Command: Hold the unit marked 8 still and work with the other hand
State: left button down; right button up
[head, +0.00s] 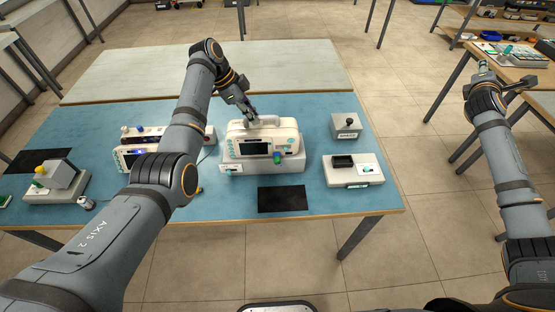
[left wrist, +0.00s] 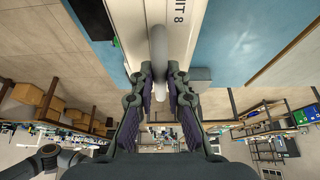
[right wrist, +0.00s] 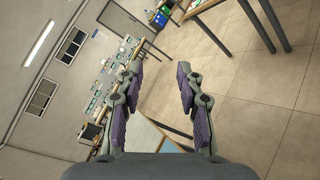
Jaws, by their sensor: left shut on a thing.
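The unit marked 8 (head: 257,150) is a white monitor with a dark screen, a green knob at its front right and a handle on top. It stands on a pale grey base (head: 290,166) on the blue bench mat. In the left wrist view its top (left wrist: 185,25) shows the lettering "IT 8". My left gripper (head: 252,117) is at the top handle; in the left wrist view its fingers are shut on the handle (left wrist: 158,50). My right gripper (head: 502,77) is raised at the far right, away from the unit; in the right wrist view its fingers (right wrist: 160,85) are apart with nothing between them.
Another monitor (head: 130,158) stands left of the unit, partly behind my left arm. A grey box with a black knob (head: 346,126) and a white device with a black slot (head: 352,171) stand on the right. A black pad (head: 282,199) lies in front.

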jog(key=a+r+n+t+h, duration=0.3)
jog(key=r+n+t, duration=0.1)
jog(key=r, duration=1.8)
jog(key=w+a+f+m+g+y, duration=0.1)
jog(key=w+a+f+m+y, duration=0.15)
jog(key=a+f, duration=0.45)
jog(key=w+a+f+m+y, duration=0.2)
jog(key=a+f+m+y, duration=0.15)
jog(key=f, duration=0.65)
jog(key=m+g+y, duration=0.7)
jog(key=m+y, duration=1)
jog(key=m, duration=0.4)
send_near(280, 161)
jog(key=x, duration=0.9)
jog(key=shift+w+f, duration=0.1)
jog(key=shift+f, duration=0.05)
jog(key=shift+c, duration=0.4)
